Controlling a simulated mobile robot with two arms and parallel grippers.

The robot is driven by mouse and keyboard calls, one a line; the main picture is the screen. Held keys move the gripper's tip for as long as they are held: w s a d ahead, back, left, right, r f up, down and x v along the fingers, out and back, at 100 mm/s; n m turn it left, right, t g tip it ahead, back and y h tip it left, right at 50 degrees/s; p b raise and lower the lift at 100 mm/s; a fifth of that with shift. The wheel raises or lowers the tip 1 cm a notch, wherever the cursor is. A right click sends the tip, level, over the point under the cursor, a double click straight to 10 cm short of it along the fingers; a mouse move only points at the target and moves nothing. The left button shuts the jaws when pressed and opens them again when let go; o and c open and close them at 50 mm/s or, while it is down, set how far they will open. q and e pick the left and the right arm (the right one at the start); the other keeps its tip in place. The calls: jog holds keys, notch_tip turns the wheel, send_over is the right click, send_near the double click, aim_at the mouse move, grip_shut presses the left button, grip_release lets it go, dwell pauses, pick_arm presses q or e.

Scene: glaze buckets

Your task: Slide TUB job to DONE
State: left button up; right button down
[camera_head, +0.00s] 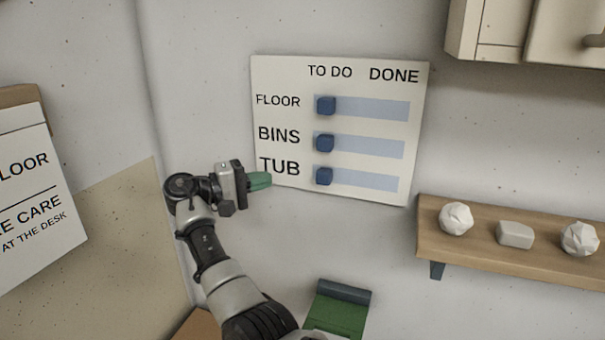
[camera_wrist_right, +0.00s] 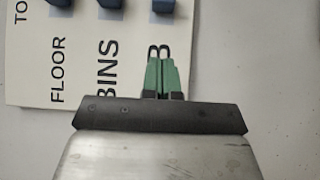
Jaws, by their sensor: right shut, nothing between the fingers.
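The white job board (camera_head: 290,88) hangs on the wall with rows FLOOR, BINS and TUB under TO DO and DONE. The blue TUB slider (camera_head: 324,176) sits at the left, TO DO end of its pale blue track (camera_head: 375,183). My right gripper (camera_head: 268,180) is shut and empty at the board's lower left, beside the TUB label and left of the slider. In the right wrist view its green fingertips (camera_wrist_right: 161,62) are together and cover part of the TUB label. The TUB slider (camera_wrist_right: 163,6) shows at the top edge there, apart from the fingers. My left gripper is out of view.
The FLOOR slider (camera_head: 326,105) and BINS slider (camera_head: 325,143) are also at the TO DO end. A wooden shelf (camera_head: 480,252) with white objects is at the right, below a cabinet (camera_head: 530,35). A green item (camera_head: 337,310) is below the board.

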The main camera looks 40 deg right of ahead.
aim_at(324, 177)
jog(key=p+x, duration=0.1)
jog(key=x, duration=0.5)
jog(key=shift+w+r+p, duration=0.1)
jog(key=shift+r+p, duration=0.05)
jog(key=shift+p, duration=0.25)
jog(key=s, duration=0.1)
jog(key=s+d+p, duration=0.1)
jog(key=s, duration=0.1)
jog(key=shift+d, duration=0.1)
jog(key=shift+s+d+p, duration=0.1)
jog(key=shift+s+p, duration=0.05)
jog(key=shift+p, duration=0.15)
jog(key=shift+s+d+f, duration=0.1)
jog(key=shift+f, duration=0.1)
